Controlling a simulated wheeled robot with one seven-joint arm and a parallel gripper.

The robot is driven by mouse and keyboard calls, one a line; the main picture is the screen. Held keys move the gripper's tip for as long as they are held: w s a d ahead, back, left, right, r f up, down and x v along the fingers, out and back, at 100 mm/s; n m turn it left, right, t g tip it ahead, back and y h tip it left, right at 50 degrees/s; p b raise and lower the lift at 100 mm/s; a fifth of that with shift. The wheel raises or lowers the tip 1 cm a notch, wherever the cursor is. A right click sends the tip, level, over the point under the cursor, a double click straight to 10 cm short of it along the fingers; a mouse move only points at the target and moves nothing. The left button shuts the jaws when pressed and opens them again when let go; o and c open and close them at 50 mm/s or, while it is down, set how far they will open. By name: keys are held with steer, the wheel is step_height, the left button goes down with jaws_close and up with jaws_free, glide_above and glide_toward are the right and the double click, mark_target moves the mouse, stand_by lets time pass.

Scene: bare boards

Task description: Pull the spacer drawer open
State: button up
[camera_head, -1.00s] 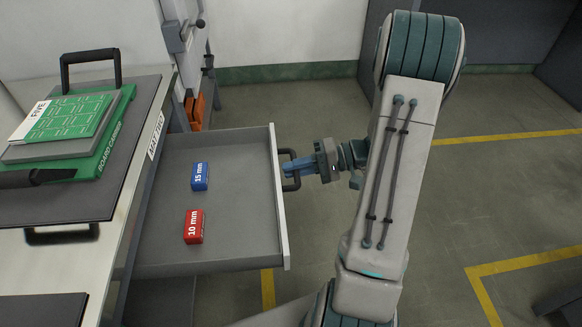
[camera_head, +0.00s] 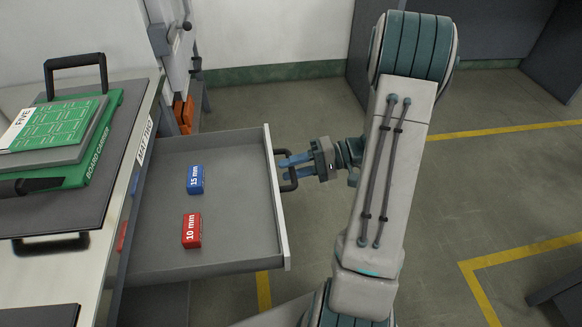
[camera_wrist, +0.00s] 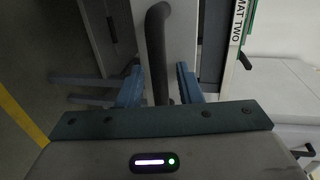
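The spacer drawer (camera_head: 240,255) stands pulled out from the bench, a grey tray with a pale front panel. Inside lie a blue spacer block marked 15 mm (camera_head: 195,180) and a red one marked 10 mm (camera_head: 191,230). The drawer's black handle (camera_head: 290,171) is on its front; in the wrist view the handle (camera_wrist: 157,50) runs between the fingers. My gripper (camera_head: 285,168) is open at the handle, its two blue fingers apart on either side of it. The wrist view shows gaps between the handle and both fingers (camera_wrist: 160,88).
The bench top (camera_head: 92,245) at left carries a green board carrier (camera_head: 104,135) with a black handle and a green card marked FIVE. An orange item (camera_head: 184,114) is behind the drawer.

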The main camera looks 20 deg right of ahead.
steer(key=p+v, duration=0.2)
steer(key=v, duration=1.1)
steer(key=shift+d+p, duration=0.3)
steer(key=s+a+r+h+p, duration=0.3)
steer(key=a+r+h+p, duration=0.2)
steer(key=r+p, duration=0.3)
steer(key=s+a+r+n+h+p, duration=0.1)
steer(key=s+a+r+h+p, duration=0.2)
steer(key=r, duration=1.2)
steer(key=s+a+r+n+h+p, duration=0.1)
steer(key=s+a+r+h+p, duration=0.2)
steer(key=a+r+h+p, duration=0.4)
steer(key=a+r+p, duration=0.4)
steer(key=p, duration=0.3)
steer(key=shift+s+r+g+p, duration=0.3)
steer(key=shift+s+r+g, duration=0.05)
steer(key=shift+r+g, duration=0.05)
steer(key=shift+a+n, duration=0.1)
steer(key=shift+n, duration=0.2)
